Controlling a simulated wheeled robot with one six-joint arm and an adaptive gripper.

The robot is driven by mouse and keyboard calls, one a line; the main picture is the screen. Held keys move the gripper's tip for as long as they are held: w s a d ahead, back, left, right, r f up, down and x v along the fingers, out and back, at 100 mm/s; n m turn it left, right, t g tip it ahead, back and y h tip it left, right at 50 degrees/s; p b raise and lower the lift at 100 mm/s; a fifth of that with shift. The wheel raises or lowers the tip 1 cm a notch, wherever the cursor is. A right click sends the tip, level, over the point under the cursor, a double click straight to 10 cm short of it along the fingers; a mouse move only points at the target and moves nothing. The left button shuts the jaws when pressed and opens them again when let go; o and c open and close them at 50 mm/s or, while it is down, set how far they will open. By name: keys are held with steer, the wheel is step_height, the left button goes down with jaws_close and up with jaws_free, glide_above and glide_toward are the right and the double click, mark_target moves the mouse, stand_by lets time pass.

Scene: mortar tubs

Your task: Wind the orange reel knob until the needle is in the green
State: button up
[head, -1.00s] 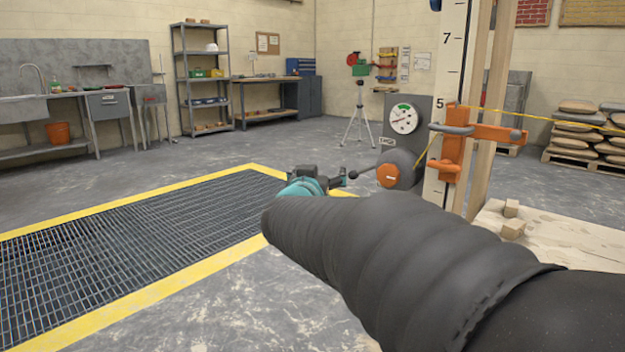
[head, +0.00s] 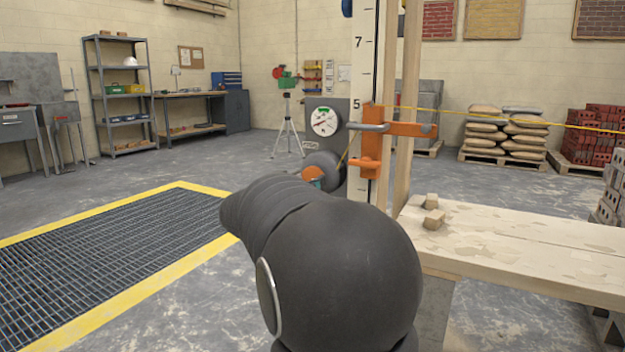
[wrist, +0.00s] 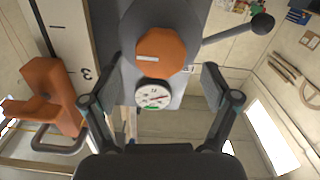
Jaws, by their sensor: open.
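The orange reel knob (wrist: 160,52) has a white mark and sits on a grey round reel (wrist: 187,14) in the wrist view. In the head view the knob (head: 313,172) shows just past my arm. My gripper (wrist: 162,76) is open and empty, its two fingers apart on either side of the knob's lower edge in the picture, not visibly touching it. The dial gauge (head: 325,121) has a green arc at its top. Its needle lies away from the green, though its exact reading is too small to tell. The gauge is upside down in the wrist view (wrist: 153,95). My arm hides most of the gripper in the head view.
A crank arm with a black ball (wrist: 262,24) sticks out beside the reel. An orange clamp (head: 370,140) grips the numbered white staff (head: 362,75), with a yellow line running right. A wooden bench (head: 520,245) stands at right. The grated floor (head: 110,260) lies left.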

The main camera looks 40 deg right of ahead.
mark_target(311, 177)
steer(key=shift+x, duration=2.4)
steer(key=c, duration=1.2)
